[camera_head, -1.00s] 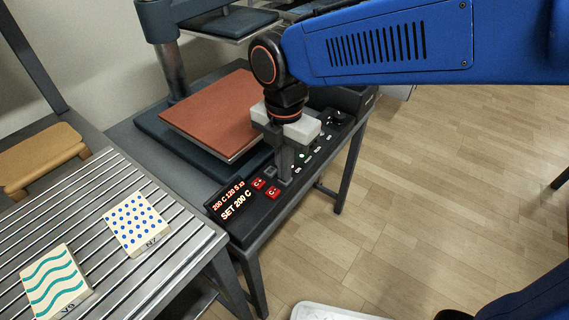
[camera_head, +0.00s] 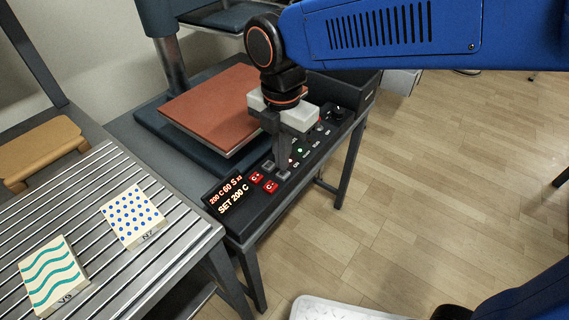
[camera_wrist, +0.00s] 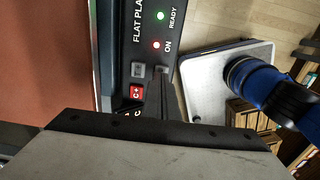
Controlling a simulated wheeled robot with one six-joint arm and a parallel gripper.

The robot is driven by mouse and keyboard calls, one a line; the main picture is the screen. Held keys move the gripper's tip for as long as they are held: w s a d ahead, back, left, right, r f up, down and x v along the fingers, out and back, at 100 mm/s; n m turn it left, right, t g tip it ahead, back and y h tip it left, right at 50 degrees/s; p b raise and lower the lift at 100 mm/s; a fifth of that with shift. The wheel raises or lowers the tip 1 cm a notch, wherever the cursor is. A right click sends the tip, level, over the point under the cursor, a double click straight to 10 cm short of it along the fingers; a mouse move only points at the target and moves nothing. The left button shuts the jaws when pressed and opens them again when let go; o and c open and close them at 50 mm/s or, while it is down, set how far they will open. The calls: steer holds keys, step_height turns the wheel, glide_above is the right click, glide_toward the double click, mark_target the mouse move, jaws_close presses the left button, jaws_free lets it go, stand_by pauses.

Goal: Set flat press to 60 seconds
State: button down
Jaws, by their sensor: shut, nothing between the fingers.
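The flat press has a reddish-brown platen (camera_head: 215,105) on a dark base. Its control panel (camera_head: 240,222) along the front edge carries two red C buttons (camera_head: 257,176), grey buttons (camera_head: 267,165) and a display (camera_head: 230,193). The display reads 200 C 60 S x3, with SET 200 C below. My gripper (camera_head: 284,172) is shut and points down at the panel, its tips at a grey button beside the red ones. In the wrist view the closed fingers (camera_wrist: 159,85) reach the right-hand grey button (camera_wrist: 162,70); I cannot tell whether they press it.
A slatted table (camera_head: 180,235) at the left holds a dotted tile (camera_head: 133,215) and a wavy-striped tile (camera_head: 52,272). A knob (camera_head: 338,112) and lit indicators sit further along the panel. Open wooden floor (camera_head: 440,180) lies to the right.

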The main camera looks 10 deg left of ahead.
mark_target(285, 172)
step_height(285, 172, up, 11)
stand_by(0.3)
stand_by(1.5)
steer(key=w+d+f+m+t+y, duration=0.1)
steer(key=w+d+f+m, duration=0.1)
steer(key=d+m, duration=0.8)
steer(key=w+d+f+m+t, duration=0.15)
steer(key=d+m, duration=0.45)
steer(key=d, duration=0.9)
steer(key=s+d+f+m, duration=0.2)
steer(key=d+f+m, duration=0.1)
steer(key=d+m, duration=0.2)
steer(key=s+d+f+m+t, duration=0.1)
steer(key=s+d+f+m, duration=0.2)
steer(key=d+m, duration=0.2)
steer(key=s+d+f+m+t+h, duration=0.1)
steer(key=s+d+f+m, duration=0.1)
steer(key=d+m, duration=0.3)
steer(key=shift+s+d+f, duration=0.4)
steer(key=shift+d+f, duration=0.15)
